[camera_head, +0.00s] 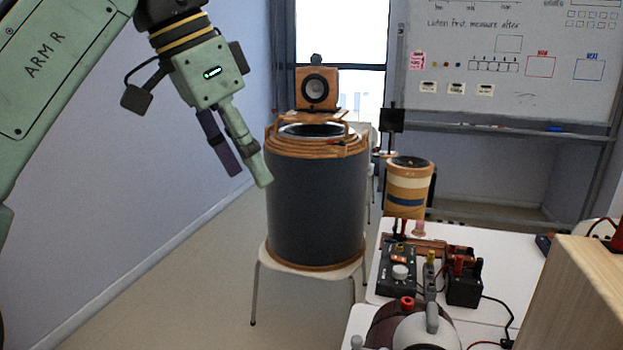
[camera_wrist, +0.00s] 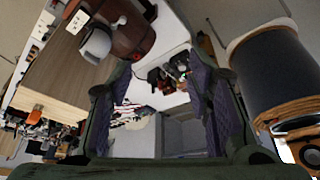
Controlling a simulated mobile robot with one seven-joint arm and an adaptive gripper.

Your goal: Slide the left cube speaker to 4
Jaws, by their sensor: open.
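One wooden cube speaker (camera_head: 301,90) with a round dark cone stands on top of a large dark cylinder in the head view. At the lower right of the wrist view, an orange-brown part with a dark round face (camera_wrist: 307,154) looks like the same speaker, cut off by the edge. No second cube speaker and no number 4 can be made out. My gripper (camera_head: 250,176) is open and empty, pointing down, left of and lower than the speaker, apart from it. Its spread fingers also show in the wrist view (camera_wrist: 162,85).
The dark cylinder (camera_head: 316,205) with wooden rims stands on a white stool (camera_head: 350,270). A smaller banded cylinder (camera_head: 408,190) and a black knob box (camera_head: 398,274) are at the white table (camera_head: 470,327). A wooden box (camera_head: 580,300) is at right. Floor at left is clear.

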